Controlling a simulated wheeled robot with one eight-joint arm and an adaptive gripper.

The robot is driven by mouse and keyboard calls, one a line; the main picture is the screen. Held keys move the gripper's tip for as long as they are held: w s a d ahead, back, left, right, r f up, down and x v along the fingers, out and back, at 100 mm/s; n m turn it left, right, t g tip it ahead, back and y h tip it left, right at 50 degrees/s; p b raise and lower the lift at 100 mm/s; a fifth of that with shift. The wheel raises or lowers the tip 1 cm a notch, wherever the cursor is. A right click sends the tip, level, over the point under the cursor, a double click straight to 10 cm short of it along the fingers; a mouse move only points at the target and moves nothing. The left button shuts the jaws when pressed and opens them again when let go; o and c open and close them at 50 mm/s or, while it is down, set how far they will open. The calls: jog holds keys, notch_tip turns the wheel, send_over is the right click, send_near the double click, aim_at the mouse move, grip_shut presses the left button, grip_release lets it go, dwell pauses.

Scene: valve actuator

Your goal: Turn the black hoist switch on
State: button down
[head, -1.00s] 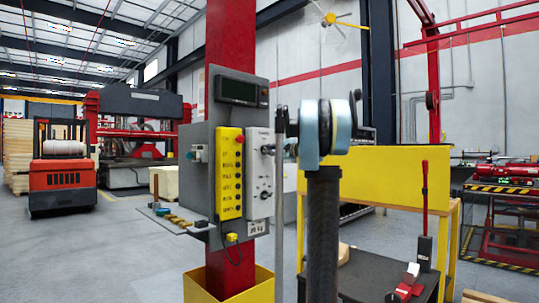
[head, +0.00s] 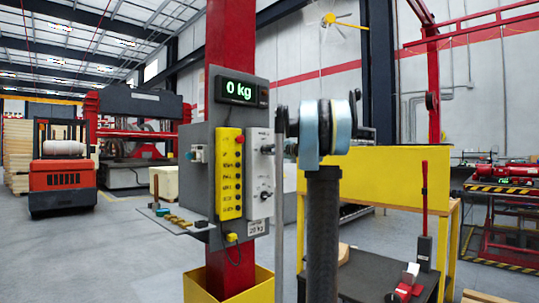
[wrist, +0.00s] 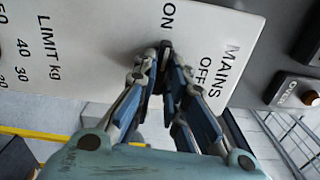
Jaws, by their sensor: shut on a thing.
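The white hoist panel (head: 261,176) is mounted on the right side of the grey box on the red column. In the wrist view, the panel (wrist: 80,45) shows the words MAINS, ON and OFF and a LIMIT kg scale. My gripper (wrist: 165,52) is shut at the black hoist switch beside these words, with its fingertips close to the panel. The fingers hide nearly all of the switch, so its exact angle cannot be told. In the head view, my gripper (head: 273,149) reaches the panel's upper part from the right. The display (head: 240,90) above is lit and reads 0 kg.
A yellow button pendant (head: 229,174) hangs left of the panel. A small shelf (head: 175,218) with small parts juts out to the left. A yellow bench (head: 400,170) stands behind my arm.

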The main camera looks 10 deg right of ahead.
jog(key=c, duration=1.6)
grip_release()
jog(key=shift+a+f, duration=0.15)
jog(key=shift+f, duration=0.05)
jog(key=shift+c, duration=0.2)
jog(key=shift+r, duration=0.1)
jog(key=v, duration=1.2)
